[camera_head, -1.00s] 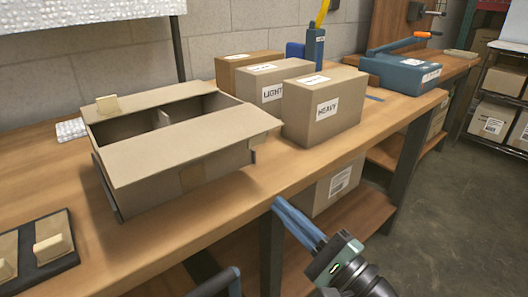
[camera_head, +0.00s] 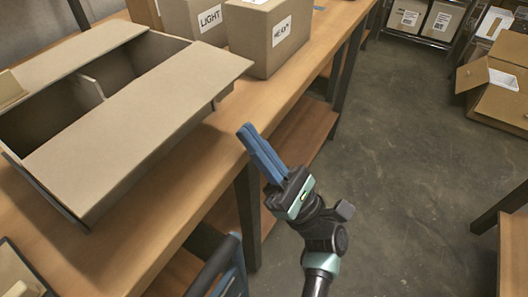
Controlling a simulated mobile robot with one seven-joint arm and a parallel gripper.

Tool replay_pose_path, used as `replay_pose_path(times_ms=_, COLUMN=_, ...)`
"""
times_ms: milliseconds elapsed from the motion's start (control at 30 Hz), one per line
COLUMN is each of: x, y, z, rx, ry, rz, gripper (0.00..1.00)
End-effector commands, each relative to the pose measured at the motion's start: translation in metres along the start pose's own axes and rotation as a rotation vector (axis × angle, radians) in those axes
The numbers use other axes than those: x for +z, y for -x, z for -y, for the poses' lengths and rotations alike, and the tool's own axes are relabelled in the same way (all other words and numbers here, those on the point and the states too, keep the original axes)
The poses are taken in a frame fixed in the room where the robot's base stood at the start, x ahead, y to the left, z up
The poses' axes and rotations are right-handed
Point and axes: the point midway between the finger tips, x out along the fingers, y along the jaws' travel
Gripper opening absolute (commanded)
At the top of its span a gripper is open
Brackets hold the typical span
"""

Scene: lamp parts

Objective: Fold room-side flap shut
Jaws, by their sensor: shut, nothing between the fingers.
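An open brown carton (camera_head: 60,110) stands on the wooden bench at the left. Its room-side flap (camera_head: 140,125) is a wide, pale panel along the near side, spanning part of the top; I cannot tell whether it lies fully flat. The far flap (camera_head: 75,55) lies along the wall side. A dark gap between them shows the inside and a divider (camera_head: 90,88). An end flap hangs down at the left end. My gripper (camera_head: 246,130) is shut and empty, its blue fingers pointing up and left near the bench's front edge, apart from the carton.
A box marked HEAVY (camera_head: 262,40) and a box marked LIGHT (camera_head: 192,20) stand behind the carton on the bench (camera_head: 190,165). Open floor (camera_head: 410,150) lies to the right, with an open carton (camera_head: 500,95) beyond.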

Motion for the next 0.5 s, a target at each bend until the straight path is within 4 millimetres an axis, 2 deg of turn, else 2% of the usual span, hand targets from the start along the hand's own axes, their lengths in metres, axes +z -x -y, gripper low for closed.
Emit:
replay_pose_path(times_ms=33, x=0.000, y=-0.010, z=-0.001, rx=0.004, ry=-0.001, rz=0.001, gripper=0.00)
replay_pose_path(times_ms=200, x=0.000, y=-0.032, z=0.000, rx=0.002, ry=0.000, rz=0.000, gripper=0.00)
replay_pose_path(times_ms=500, x=0.000, y=-0.041, z=0.000, rx=0.000, ry=0.001, rz=0.000, gripper=0.00)
